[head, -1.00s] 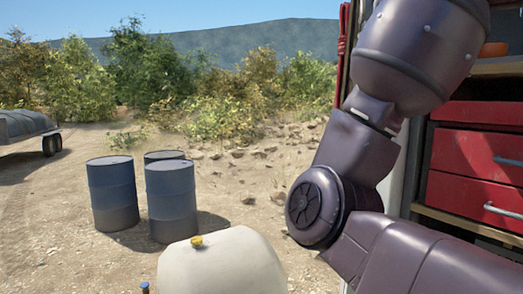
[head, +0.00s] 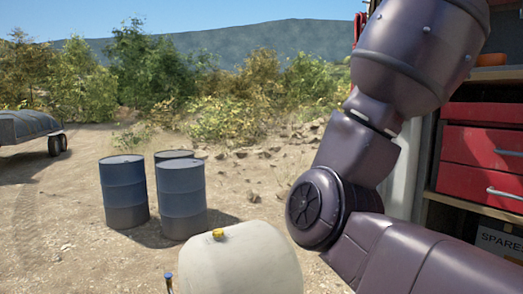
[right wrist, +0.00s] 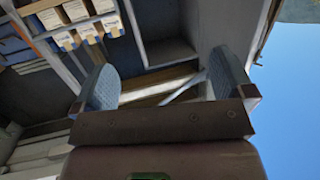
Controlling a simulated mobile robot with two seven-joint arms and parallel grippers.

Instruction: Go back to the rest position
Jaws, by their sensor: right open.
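My right arm fills the right side of the head view, bent at the elbow, but its gripper is outside that view. In the right wrist view my right gripper (right wrist: 162,88) is open, its two blue-grey finger pads wide apart with nothing between them. Behind it are the shelves and inner walls of a cabinet-like space, seen tilted. My left gripper is not in view.
A cream tank (head: 240,262) with a yellow cap stands low at the front. Several blue drums (head: 182,200) stand beyond it on dirt ground. Red drawers (head: 480,150) are at the right, behind my arm. White boxes (right wrist: 75,12) sit on a shelf. A trailer (head: 30,128) is far left.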

